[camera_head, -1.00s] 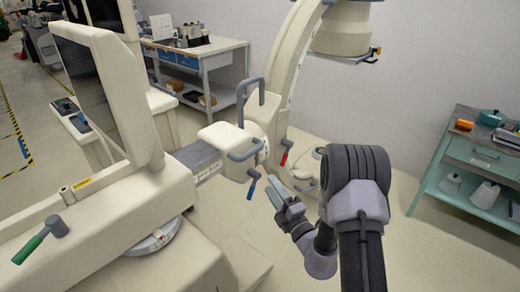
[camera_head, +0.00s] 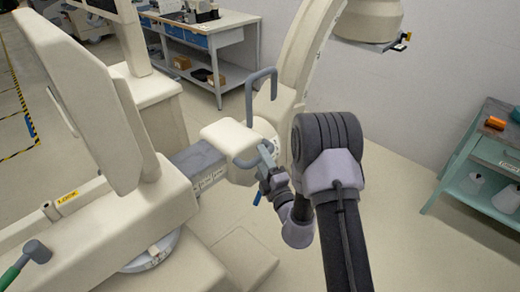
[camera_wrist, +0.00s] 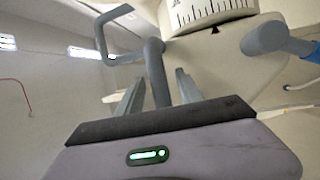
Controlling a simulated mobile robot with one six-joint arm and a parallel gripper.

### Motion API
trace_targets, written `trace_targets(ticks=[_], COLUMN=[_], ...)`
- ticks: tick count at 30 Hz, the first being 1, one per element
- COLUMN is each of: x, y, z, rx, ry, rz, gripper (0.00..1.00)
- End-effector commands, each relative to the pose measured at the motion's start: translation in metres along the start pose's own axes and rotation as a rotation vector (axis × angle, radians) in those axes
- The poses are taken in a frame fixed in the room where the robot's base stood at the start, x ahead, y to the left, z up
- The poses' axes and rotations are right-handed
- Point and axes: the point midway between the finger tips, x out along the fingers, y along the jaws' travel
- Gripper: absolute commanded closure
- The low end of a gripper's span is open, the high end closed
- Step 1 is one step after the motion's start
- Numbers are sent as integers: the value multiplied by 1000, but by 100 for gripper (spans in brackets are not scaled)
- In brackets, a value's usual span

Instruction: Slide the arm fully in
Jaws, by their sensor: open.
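The cream C-shaped arm (camera_head: 298,50) is carried by a cream block (camera_head: 225,138) on a grey slide (camera_head: 196,160) with scale marks. Part of the slide shows between the block and the cream base unit. A grey front handle (camera_head: 240,162) sticks out of the block, and a grey loop handle (camera_head: 261,75) rises behind it. My gripper (camera_head: 267,158) is at the front handle. In the wrist view its fingers (camera_wrist: 159,82) are apart, with a grey handle bar (camera_wrist: 155,62) between them. Contact cannot be told. A blue-tipped lever (camera_wrist: 290,42) is at right.
A yellow LOCK label (camera_head: 68,197) and a green-handled lever (camera_head: 15,272) are on the base unit at left. A monitor panel (camera_head: 85,95) stands above it. A workbench (camera_head: 215,40) is behind, and a teal cart (camera_head: 485,165) is at right.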

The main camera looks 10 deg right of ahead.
Motion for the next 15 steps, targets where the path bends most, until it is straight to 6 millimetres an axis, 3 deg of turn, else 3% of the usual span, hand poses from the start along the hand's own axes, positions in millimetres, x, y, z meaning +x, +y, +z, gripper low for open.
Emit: trace_targets(ticks=[9,15], x=[0,0], y=[0,0], z=[-1,-1], rx=[0,0], ry=[-1,-1], rz=[0,0], gripper=[57,94])
